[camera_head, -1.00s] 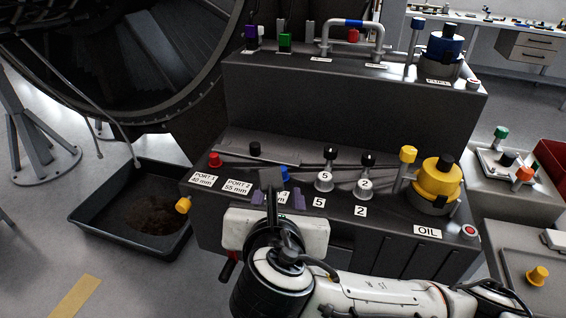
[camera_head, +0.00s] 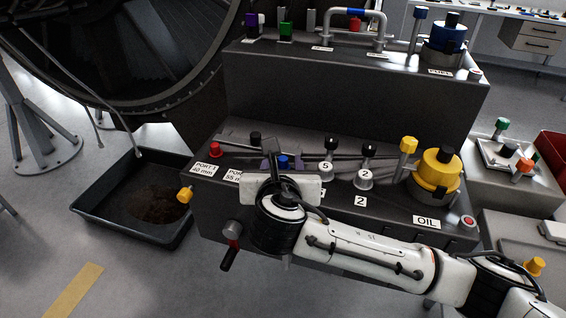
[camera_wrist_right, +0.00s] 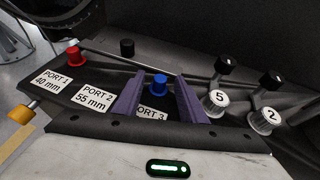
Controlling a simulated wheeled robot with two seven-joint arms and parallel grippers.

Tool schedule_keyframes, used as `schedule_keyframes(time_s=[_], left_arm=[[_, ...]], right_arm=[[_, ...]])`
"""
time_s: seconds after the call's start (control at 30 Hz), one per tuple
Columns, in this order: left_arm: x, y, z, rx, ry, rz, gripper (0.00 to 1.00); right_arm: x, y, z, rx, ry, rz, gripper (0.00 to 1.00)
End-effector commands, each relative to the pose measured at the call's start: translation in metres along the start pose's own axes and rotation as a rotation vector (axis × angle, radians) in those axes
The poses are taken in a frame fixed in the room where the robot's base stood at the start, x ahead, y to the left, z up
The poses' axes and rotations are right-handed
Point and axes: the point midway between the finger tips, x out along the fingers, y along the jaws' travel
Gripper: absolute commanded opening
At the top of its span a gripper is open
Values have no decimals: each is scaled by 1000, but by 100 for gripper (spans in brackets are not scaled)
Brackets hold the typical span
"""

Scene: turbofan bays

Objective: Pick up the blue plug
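The blue plug (camera_head: 283,161) stands on the lower step of the dark bench, behind the PORT 3 label. It also shows in the right wrist view (camera_wrist_right: 159,86). My right gripper (camera_head: 282,165) is open, with its purple fingers on either side of the blue plug. In the right wrist view, the gripper (camera_wrist_right: 157,98) has one finger left of the plug and one right of it, with gaps showing. The plug's lower part is partly hidden, and I cannot tell how deep the fingers reach. My left gripper is not in view.
A red plug (camera_head: 215,149) and a black plug (camera_head: 255,139) stand to the left. Knobs marked 5 (camera_head: 325,170) and 2 (camera_head: 364,179) stand close on the right, with a yellow OIL cap (camera_head: 437,172) beyond. A dark drip tray (camera_head: 110,232) lies on the floor.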

Motion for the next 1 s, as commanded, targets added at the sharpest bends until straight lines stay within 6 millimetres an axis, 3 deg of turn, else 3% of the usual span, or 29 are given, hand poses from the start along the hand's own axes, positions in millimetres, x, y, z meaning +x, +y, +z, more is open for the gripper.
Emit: schedule_keyframes(time_s=[0.17, 0.4, 0.77, 0.87, 1.0], left_arm=[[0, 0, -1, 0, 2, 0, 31], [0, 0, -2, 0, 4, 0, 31], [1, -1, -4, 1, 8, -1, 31], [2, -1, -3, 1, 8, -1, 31], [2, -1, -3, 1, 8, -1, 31]], right_arm=[[0, 0, 0, 1, 0, 1, 38], [0, 1, 0, 1, 1, 1, 0], [-1, 1, 0, 0, 4, 1, 0], [-4, 1, 8, 2, 2, 3, 0], [-15, 2, 35, 3, -2, 4, 0]])
